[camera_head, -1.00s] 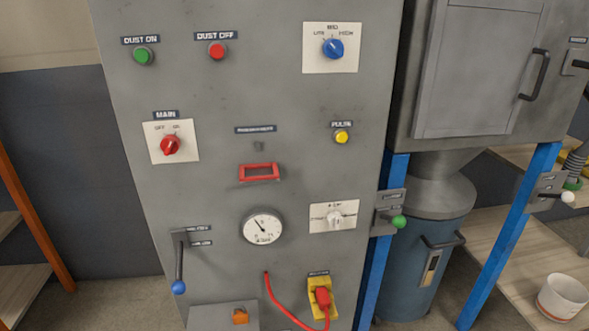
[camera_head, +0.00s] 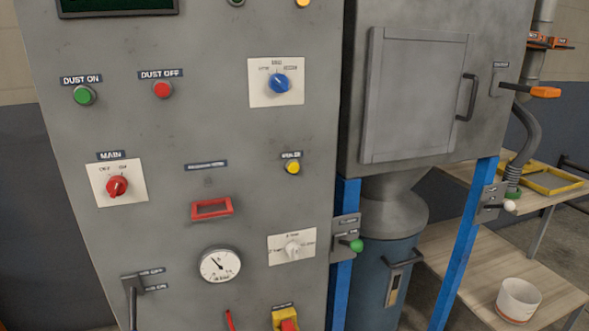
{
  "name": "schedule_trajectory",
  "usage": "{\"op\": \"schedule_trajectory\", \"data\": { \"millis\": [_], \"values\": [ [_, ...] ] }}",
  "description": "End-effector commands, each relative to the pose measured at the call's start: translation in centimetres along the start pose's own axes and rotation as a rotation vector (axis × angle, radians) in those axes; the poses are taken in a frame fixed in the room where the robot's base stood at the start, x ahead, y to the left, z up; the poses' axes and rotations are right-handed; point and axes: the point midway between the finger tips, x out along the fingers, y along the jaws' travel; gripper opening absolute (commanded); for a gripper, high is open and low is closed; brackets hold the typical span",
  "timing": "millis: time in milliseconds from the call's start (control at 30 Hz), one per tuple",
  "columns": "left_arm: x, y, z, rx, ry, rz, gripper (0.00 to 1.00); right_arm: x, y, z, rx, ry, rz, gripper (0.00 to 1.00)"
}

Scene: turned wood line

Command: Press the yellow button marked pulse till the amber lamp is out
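The yellow button (camera_head: 292,168) is on the right part of the grey cabinet front (camera_head: 190,130), under a small dark label that is hard to read now. It stands below the blue selector knob (camera_head: 279,83). An amber-yellow round lamp or button (camera_head: 303,2) is cut off by the top edge of the view; I cannot tell whether it is lit. Neither of my grippers is in view, and nothing touches the yellow button.
A grey hopper (camera_head: 415,90) stands at right. A white bucket (camera_head: 518,300) sits on a wooden shelf.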

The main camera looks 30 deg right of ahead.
Motion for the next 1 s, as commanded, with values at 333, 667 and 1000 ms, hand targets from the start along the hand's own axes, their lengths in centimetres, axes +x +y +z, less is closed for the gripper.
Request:
{"op": "schedule_trajectory", "data": {
  "millis": [333, 667, 1000],
  "values": [
    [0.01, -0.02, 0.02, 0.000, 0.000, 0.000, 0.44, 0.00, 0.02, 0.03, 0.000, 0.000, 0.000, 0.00],
    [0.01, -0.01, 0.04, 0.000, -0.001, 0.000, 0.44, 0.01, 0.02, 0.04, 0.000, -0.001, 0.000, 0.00],
    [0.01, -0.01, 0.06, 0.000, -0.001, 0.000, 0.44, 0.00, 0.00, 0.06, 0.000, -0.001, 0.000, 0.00]
  ]
}}
